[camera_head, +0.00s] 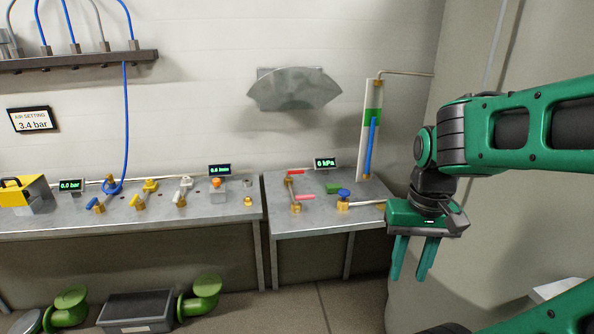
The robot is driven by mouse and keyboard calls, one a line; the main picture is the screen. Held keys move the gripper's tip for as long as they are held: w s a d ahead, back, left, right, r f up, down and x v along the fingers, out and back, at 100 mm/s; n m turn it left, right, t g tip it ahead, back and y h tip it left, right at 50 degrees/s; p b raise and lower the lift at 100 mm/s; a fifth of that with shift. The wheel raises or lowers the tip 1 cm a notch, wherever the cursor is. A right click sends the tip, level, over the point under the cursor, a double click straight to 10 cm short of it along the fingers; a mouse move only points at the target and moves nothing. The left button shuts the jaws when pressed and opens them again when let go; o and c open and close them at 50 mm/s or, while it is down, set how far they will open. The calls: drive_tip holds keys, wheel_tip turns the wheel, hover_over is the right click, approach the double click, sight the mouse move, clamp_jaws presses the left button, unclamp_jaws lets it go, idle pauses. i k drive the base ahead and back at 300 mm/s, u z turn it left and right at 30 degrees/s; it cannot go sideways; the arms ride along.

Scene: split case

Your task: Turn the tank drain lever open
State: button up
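My gripper (411,277) hangs at the right, pointing down, with its two green fingers apart and nothing visible between them. It is in front of and to the right of the right bench's valves, apart from them. On the right bench stands a brass valve pipe with a pink-red lever (305,197) and a smaller red handle (295,172) at its far end. A blue knob (344,192) on a brass fitting sits to their right. A clear tube with blue liquid (371,146) stands at the back. I cannot tell which handle is the tank drain lever.
The right bench (290,226) is separated from the left bench (150,226) by a narrow gap. The left bench carries several valves and a yellow box (22,190). A grey bin (135,312) and green pipes are on the floor. A wall stands behind my arm.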

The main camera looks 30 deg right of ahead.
sight(293, 172)
drive_tip(key=i, duration=1)
